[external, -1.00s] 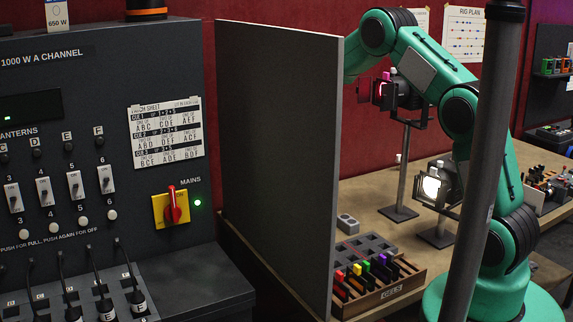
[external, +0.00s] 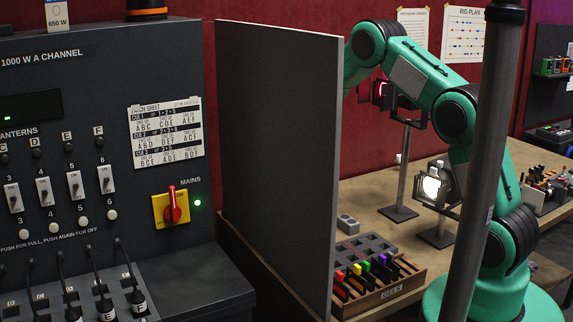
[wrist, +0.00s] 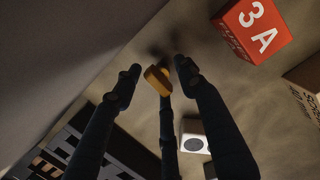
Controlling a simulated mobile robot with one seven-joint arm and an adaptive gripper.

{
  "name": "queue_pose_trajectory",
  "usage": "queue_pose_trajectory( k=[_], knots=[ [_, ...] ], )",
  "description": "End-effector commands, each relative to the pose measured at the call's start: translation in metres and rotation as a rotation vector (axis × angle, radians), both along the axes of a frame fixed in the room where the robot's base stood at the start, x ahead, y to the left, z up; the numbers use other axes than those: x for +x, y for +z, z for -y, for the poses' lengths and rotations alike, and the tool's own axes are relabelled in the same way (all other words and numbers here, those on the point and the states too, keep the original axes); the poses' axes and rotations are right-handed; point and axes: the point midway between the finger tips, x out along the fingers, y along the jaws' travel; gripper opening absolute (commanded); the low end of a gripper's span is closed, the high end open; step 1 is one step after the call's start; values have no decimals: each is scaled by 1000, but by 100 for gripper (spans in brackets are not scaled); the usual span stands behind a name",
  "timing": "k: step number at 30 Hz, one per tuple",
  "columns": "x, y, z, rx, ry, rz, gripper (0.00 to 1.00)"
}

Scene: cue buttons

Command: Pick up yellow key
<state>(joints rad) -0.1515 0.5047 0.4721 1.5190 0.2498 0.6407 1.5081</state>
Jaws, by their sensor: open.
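A small yellow-orange piece (wrist: 157,79), which looks like the yellow key, shows in the wrist view between my fingertips. My gripper (wrist: 158,72) is open, with dark fingers on the left and right of the piece. A dark bar runs up from the bottom to the piece; I cannot tell if it is a third finger or something else. I cannot tell whether the fingers touch the piece. In the external view my gripper and the yellow key are hidden behind the grey panel (external: 275,165).
The wrist view shows a red box marked 3A (wrist: 252,28), a grey block with a round hole (wrist: 194,137) and a cardboard box (wrist: 305,78). A gel box (external: 392,291) with coloured tabs stands on the bench. A lit lantern (external: 431,187) stands behind it.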

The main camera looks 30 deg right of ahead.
Motion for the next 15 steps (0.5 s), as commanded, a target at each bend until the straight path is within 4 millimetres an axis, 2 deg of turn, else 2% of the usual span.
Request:
queue_pose_trajectory(
  k=[6,15],
  knots=[
    [0,-17,-3,0,0,1,41],
    [0,-18,-3,0,0,1,41]
  ],
)
